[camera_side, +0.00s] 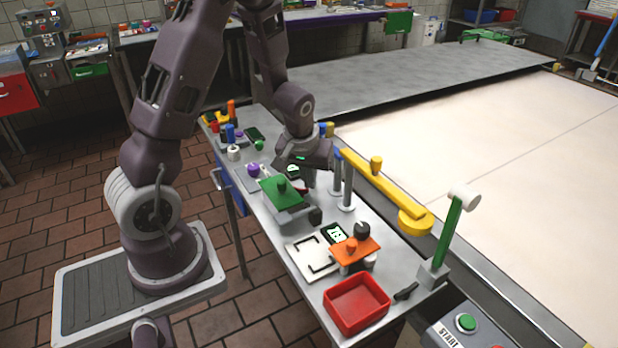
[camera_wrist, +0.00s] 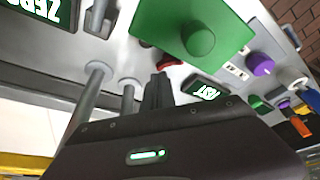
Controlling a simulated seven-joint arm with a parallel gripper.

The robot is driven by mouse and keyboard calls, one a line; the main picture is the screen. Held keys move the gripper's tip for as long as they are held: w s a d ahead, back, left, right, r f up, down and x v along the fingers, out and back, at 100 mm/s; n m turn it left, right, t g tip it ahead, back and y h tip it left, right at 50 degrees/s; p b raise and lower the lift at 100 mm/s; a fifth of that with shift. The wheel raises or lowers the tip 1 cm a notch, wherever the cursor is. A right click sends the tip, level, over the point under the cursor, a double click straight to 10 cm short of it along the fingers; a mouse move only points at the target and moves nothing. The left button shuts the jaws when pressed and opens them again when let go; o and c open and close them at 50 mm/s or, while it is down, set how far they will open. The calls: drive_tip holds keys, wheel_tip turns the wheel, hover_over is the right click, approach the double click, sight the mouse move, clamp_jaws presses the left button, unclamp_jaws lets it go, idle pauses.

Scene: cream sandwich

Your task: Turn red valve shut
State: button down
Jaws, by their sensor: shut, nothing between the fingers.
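My gripper (camera_wrist: 158,84) is shut and empty, with its dark fingers pointing down toward the bench. A red part (camera_wrist: 168,62), likely the red valve, shows just beyond the fingertips in the wrist view, beside the green plate. It is mostly hidden by the fingers and plate, so I cannot tell its turn position or whether the fingers touch it. In the side view only a small red sliver (camera_side: 301,188) shows under my wrist, right of the green plate.
A green plate with a knob (camera_side: 283,190) stands close beside my fingers. Grey posts (camera_side: 347,187) rise on the other side. The yellow arm (camera_side: 385,190) extends over the bench edge. An orange plate (camera_side: 355,250) and red tray (camera_side: 356,304) are at the near end.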

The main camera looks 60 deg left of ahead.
drive_tip(key=m, duration=0.2)
drive_tip(key=m+h, duration=0.1)
drive_tip(key=m, duration=0.1)
drive_tip(key=d+m+t+h, duration=0.1)
drive_tip(key=m, duration=0.2)
drive_tip(key=shift+s, duration=0.4)
drive_tip(key=shift+s+d, duration=0.1)
drive_tip(key=shift+d, duration=0.05)
idle(0.3)
